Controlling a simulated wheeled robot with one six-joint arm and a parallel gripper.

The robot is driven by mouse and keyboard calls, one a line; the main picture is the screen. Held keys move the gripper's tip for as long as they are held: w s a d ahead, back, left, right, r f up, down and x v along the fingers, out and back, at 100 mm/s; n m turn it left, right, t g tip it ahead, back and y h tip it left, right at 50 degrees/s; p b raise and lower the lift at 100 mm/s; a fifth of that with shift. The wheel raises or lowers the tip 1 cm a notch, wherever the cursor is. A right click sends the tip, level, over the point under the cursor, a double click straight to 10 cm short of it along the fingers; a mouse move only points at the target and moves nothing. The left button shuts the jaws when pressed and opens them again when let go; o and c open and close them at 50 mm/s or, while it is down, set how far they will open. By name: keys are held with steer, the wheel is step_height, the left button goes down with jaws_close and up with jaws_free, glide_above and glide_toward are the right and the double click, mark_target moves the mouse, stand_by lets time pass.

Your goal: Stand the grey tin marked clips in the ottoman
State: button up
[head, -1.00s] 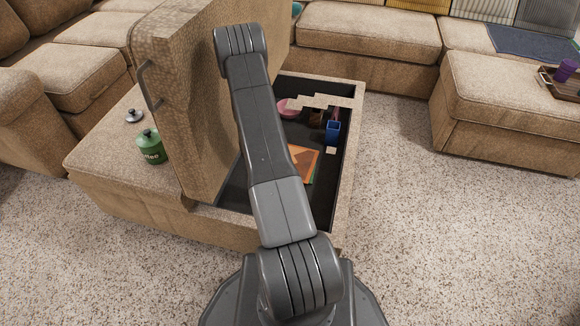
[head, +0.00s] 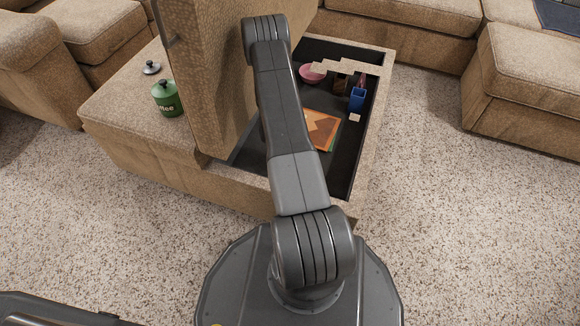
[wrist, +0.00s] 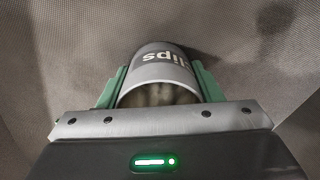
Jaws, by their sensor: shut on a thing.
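The grey tin marked clips (wrist: 158,72) shows in the wrist view, its lettering upside down and its round end facing the camera. My gripper (wrist: 161,84) is shut on it, with a green finger on each side. The ottoman (head: 378,118) stands open in the head view, its lid (head: 208,75) raised on the left of the dark compartment. My arm crosses in front of the compartment and hides part of it. The gripper and the tin cannot be seen in the head view. Woven brownish fabric fills the wrist view behind the tin.
Inside the ottoman are a pink bowl (head: 312,73), a blue container (head: 357,100) and a flat orange-brown item (head: 321,129). A green coffee canister (head: 166,98) and a small lid (head: 152,67) sit on its closed left part. Carpet is clear at right.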

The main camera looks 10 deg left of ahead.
steer(key=shift+f, duration=0.25)
steer(key=o, duration=1.1)
steer(key=shift+r, duration=0.1)
step_height(320, 180, up, 12)
steer(key=p, duration=0.5)
steer(key=shift+r, duration=0.15)
